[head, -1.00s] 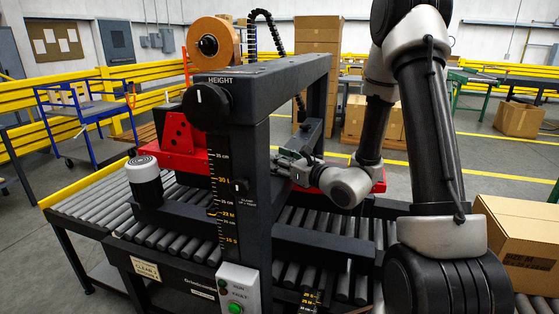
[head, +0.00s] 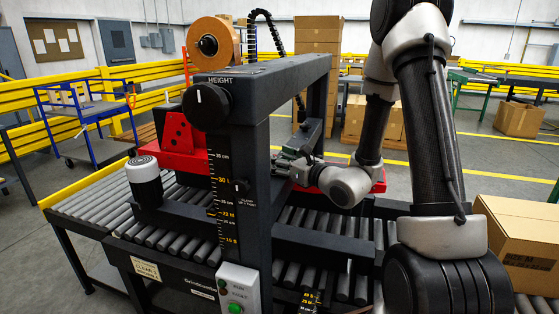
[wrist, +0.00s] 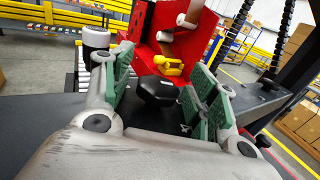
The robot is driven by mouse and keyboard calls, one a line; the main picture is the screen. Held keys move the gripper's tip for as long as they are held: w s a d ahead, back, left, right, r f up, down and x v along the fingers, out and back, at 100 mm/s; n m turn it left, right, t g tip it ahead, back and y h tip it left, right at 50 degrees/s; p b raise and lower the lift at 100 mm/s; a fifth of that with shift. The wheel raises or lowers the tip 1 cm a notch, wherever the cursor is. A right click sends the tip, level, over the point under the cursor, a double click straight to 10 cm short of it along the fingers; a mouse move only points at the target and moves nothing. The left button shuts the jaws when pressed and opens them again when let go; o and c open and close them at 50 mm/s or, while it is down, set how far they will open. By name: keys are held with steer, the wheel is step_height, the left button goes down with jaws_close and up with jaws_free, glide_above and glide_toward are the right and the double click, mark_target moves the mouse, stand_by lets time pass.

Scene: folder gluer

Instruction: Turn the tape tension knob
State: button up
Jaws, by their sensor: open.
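A black lobed knob (wrist: 158,91), which looks like the tape tension knob, stands between my fingers in the wrist view; I read no label on it. My gripper (wrist: 158,84) is open, with one green-padded finger on each side of the knob and gaps between. In the head view my gripper (head: 285,163) is behind the machine's front column, beside the red tape head, and the knob cannot be made out there. The red tape head (wrist: 188,38) with brown tape and a yellow part (wrist: 170,66) is just beyond the knob.
The dark column (head: 240,160) with a height knob (head: 208,106) stands in front of my gripper. A white-topped black cylinder (head: 145,180) is at the left over the roller conveyor (head: 100,207). A tape roll (head: 213,42) sits on top. A carton (head: 515,245) is at the right.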

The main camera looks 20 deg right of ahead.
step_height(320, 180, up, 10)
steer(key=shift+f, duration=0.1)
stand_by(0.4)
steer(key=shift+w+d+f, duration=0.1)
steer(key=d+f+n+g+y, duration=0.1)
steer(key=y, duration=0.1)
steer(key=d+f+n+g+y, duration=0.1)
steer(key=n+y, duration=0.1)
steer(key=d+f+n+g+y, duration=0.1)
steer(key=d+f+n+g, duration=0.1)
steer(key=shift+w+y, duration=0.4)
steer(key=s+d+f+n+g+y, duration=0.3)
steer(key=s+d+f+n+g, duration=0.1)
steer(key=d+f+g, duration=0.25)
steer(key=x, duration=1.1)
steer(key=shift+s+a+r, duration=0.1)
steer(key=shift+r, duration=0.25)
steer(key=shift+c, duration=0.3)
steer(key=c, duration=0.9)
